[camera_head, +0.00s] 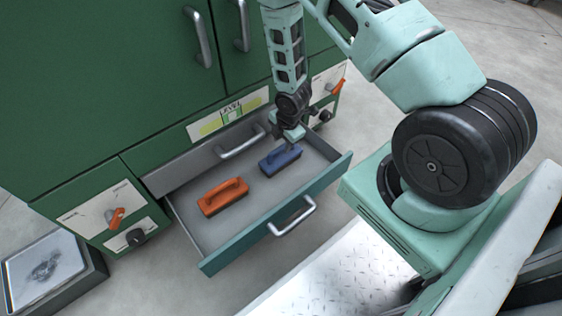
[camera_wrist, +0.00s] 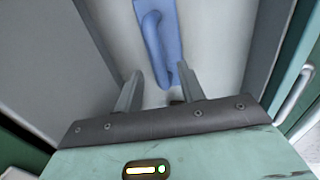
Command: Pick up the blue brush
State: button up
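The blue brush (camera_head: 280,160) lies in the open drawer (camera_head: 238,238), near the drawer's back right part. In the wrist view the blue brush (camera_wrist: 160,38) is at the top middle, with its raised handle running down toward my fingers. My gripper (camera_head: 291,138) is over the right end of the brush in the head view. In the wrist view my gripper (camera_wrist: 160,82) is open, its two fingers apart on either side of the handle's lower end. The fingers are not closed on it. I cannot tell their exact height above the drawer floor.
An orange brush (camera_head: 222,197) lies in the same drawer, left of the blue one. The drawer walls stand close around. A green cabinet (camera_head: 100,80) rises behind, with orange-handled switch panels (camera_head: 105,210). A grey box (camera_head: 50,275) stands on the floor at lower left.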

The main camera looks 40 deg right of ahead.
aim_at(281, 147)
jog(key=shift+w+f+b, duration=0.2)
jog(key=shift+f+b, duration=0.4)
jog(key=shift+f, duration=0.3)
jog(key=shift+w+f+b, duration=0.25)
jog(key=shift+f+b, duration=0.4)
jog(key=shift+f, duration=0.25)
jog(key=shift+w+f+b, duration=0.2)
jog(key=shift+f+b, duration=0.4)
jog(key=shift+f, duration=0.3)
jog(key=shift+r, duration=0.1)
grip_shut()
